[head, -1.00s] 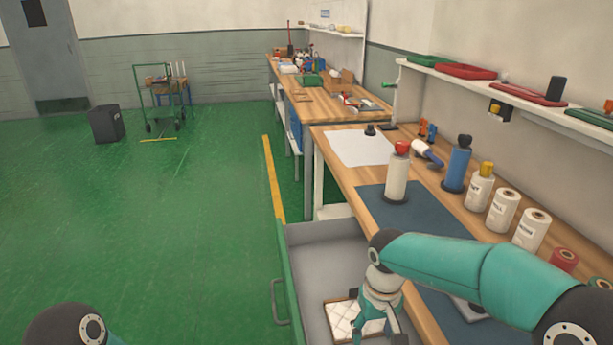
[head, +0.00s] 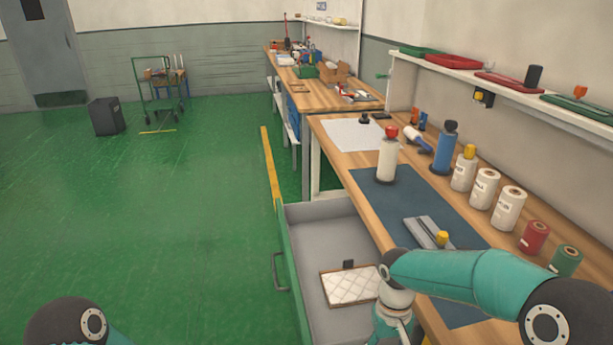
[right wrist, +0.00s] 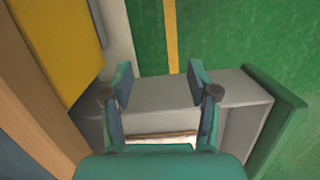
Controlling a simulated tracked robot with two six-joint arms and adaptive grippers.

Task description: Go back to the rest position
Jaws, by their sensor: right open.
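The wooden workbench (head: 335,175) carries a blue mat (head: 362,184), a grey metal tool (head: 428,232), bottles and several rolls. A shelf (head: 500,85) with trays runs above. The green floor (head: 180,220) at left is clear up to a cart (head: 160,95) and black bin (head: 105,116).

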